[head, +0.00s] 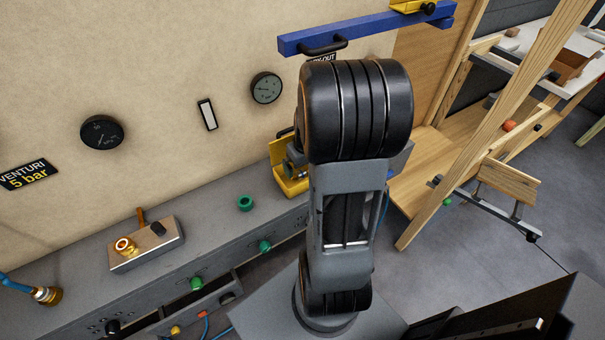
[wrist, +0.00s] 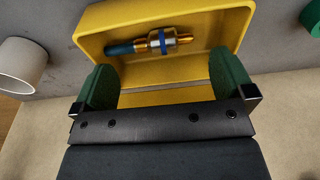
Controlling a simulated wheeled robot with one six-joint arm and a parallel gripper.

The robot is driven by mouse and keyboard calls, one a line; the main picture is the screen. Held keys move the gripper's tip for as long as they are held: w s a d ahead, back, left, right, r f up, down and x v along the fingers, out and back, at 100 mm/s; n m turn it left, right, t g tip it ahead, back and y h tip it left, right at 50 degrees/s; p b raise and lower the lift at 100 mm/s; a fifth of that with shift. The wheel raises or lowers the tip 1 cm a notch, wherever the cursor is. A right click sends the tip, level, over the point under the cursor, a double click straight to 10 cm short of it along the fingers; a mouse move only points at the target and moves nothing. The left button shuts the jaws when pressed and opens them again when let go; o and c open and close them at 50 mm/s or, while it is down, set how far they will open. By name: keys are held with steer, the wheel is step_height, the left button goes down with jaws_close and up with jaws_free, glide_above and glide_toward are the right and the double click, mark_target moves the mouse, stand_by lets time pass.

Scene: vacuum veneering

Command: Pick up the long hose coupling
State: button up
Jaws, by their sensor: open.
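A long coupling (wrist: 150,44) with brass ends, a steel body, a blue band and a dark blue hose-like end lies in a yellow tray (wrist: 92,22) in the wrist view. My gripper (wrist: 165,82) is open, its two green fingers apart at the tray's near side. The coupling lies beyond the fingertips in the picture, with nothing between the fingers but the tray. In the head view the yellow tray (head: 290,184) stands on the grey bench, partly hidden by my arm, which also hides my gripper.
On the grey bench (head: 75,268), a block (head: 150,258) bears a brass fitting (head: 125,246). A green ring (head: 245,202) lies nearer the tray. A blue hose with a brass end (head: 46,296) is at far left. A white cup (wrist: 20,66) stands left of the tray in the wrist view.

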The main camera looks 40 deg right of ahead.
mark_target(301, 171)
steer(key=f, duration=0.2)
steer(key=w+f, duration=0.1)
steer(key=f, duration=0.1)
steer(key=shift+w+a+f, duration=0.1)
steer(key=shift+f, duration=0.25)
steer(key=c, duration=1.2)
steer(key=shift+o, duration=0.2)
steer(key=shift+r, duration=0.15)
